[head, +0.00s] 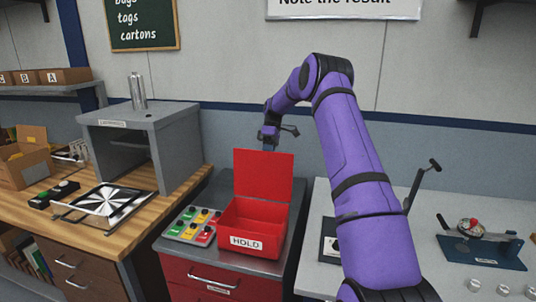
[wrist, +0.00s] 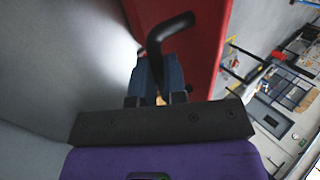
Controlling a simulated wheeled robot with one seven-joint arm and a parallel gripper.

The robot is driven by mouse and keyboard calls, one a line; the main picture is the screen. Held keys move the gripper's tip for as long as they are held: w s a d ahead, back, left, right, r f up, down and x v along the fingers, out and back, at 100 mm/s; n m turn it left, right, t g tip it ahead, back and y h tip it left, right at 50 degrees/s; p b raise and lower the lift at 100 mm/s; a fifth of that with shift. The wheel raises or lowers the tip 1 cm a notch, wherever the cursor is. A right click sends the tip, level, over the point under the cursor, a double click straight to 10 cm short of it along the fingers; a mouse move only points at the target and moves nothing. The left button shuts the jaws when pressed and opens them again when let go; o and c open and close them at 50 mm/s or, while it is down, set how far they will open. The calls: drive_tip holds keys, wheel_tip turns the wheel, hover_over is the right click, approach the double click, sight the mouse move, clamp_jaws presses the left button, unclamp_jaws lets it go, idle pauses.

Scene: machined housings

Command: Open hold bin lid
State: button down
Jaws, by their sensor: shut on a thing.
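The red hold bin (head: 250,240), labelled HOLD, stands on a grey-topped cabinet in the middle of the head view. Its red lid (head: 263,175) is raised about upright at the back, and the bin's inside shows. The lid also fills part of the wrist view as a red panel (wrist: 205,50). My gripper (head: 269,140) is at the lid's top edge, partly behind it. In the wrist view my gripper (wrist: 160,92) is shut on a black bent handle (wrist: 163,40) beside the red panel. The handle's joint with the lid cannot be made out clearly.
A button panel (head: 193,225) sits left of the bin. A grey box-shaped housing (head: 140,125) stands on the wooden bench at left. A pale table (head: 425,270) with fixtures is at right. The wall is close behind the bin.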

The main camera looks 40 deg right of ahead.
drive_tip(key=c, duration=1.2)
unclamp_jaws()
drive_tip(key=shift+f, duration=0.35)
drive_tip(key=shift+o, duration=0.2)
drive_tip(key=shift+r, duration=0.35)
drive_tip(key=v, duration=1)
drive_tip(key=shift+d, duration=0.2)
drive_tip(key=shift+w+r, duration=0.1)
